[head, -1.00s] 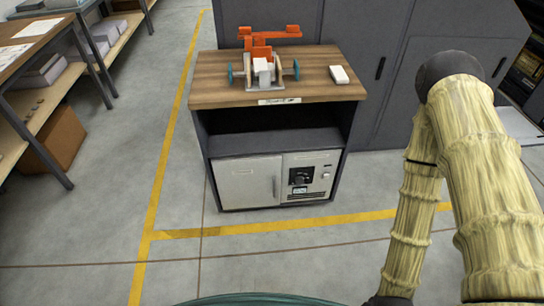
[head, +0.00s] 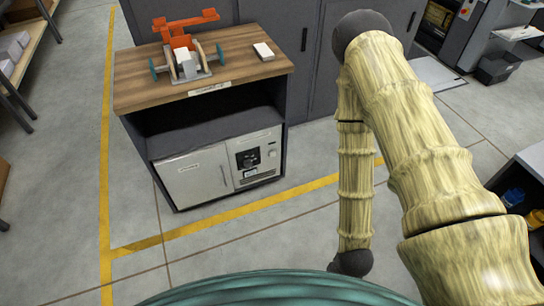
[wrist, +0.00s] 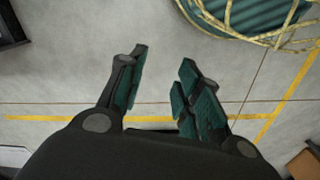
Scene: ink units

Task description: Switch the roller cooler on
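A low cabinet unit, which looks like the roller cooler, stands in the lower part of a wood-topped stand (head: 135,97) in the head view. It has a pale door (head: 193,180) on the left and a control panel (head: 262,173) on the right. The panel carries a dark knob (head: 248,158), a small display below it and vent slots; the knob's setting is too small to read. My gripper (wrist: 160,82) shows in the wrist view with its fingers apart and nothing between them, above bare floor. It is out of sight in the head view, away from the panel.
An orange-and-grey device (head: 184,50) and a white block (head: 263,51) sit on the stand's top. Grey cabinets (head: 285,40) stand behind. A dark open unit (head: 525,190) is at the right edge. The floor before the stand is clear, with yellow lines (head: 230,212).

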